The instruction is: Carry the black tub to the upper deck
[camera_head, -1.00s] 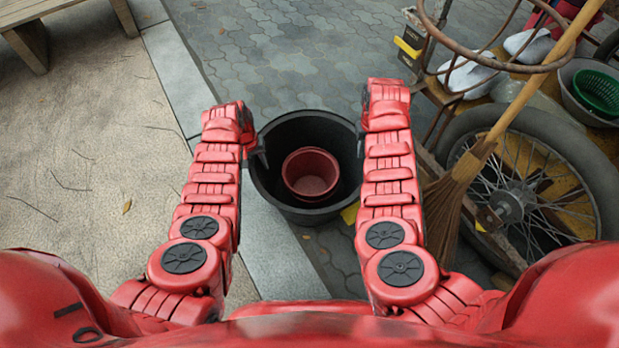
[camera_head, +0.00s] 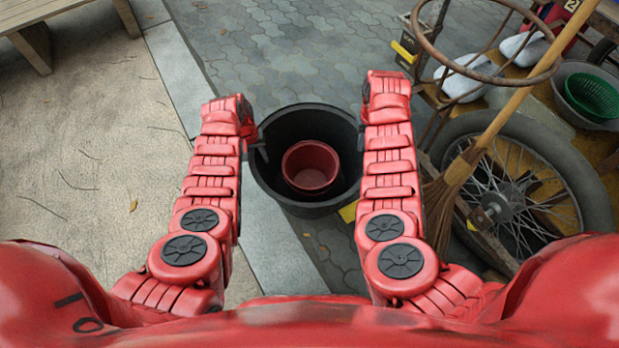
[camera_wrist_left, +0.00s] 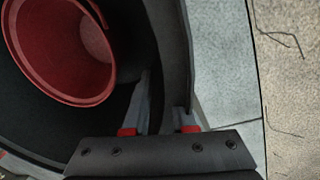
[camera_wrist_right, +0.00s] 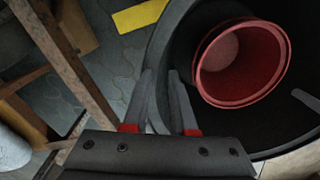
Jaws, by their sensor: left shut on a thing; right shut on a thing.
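The black tub (camera_head: 262,186) is in the middle of the head view, between my two arms, with a red pot (camera_head: 310,167) inside it. My left gripper (camera_head: 259,146) is shut on the tub's left rim. In the left wrist view its fingers (camera_wrist_left: 163,95) straddle the tub wall (camera_wrist_left: 176,45). My right gripper (camera_head: 362,136) is shut on the right rim. In the right wrist view its fingers (camera_wrist_right: 160,92) are either side of the tub wall (camera_wrist_right: 160,60). The tub looks roughly level. Its underside is hidden, and no upper deck can be clearly identified.
A cart at right carries a spoked wheel (camera_head: 508,205), white sacks (camera_head: 468,80), a green basket (camera_head: 592,97) and a rusty hoop (camera_head: 420,35). A broom (camera_head: 455,175) leans there. A wooden bench (camera_head: 38,45) stands upper left. Paving (camera_head: 280,60) beyond the tub is clear.

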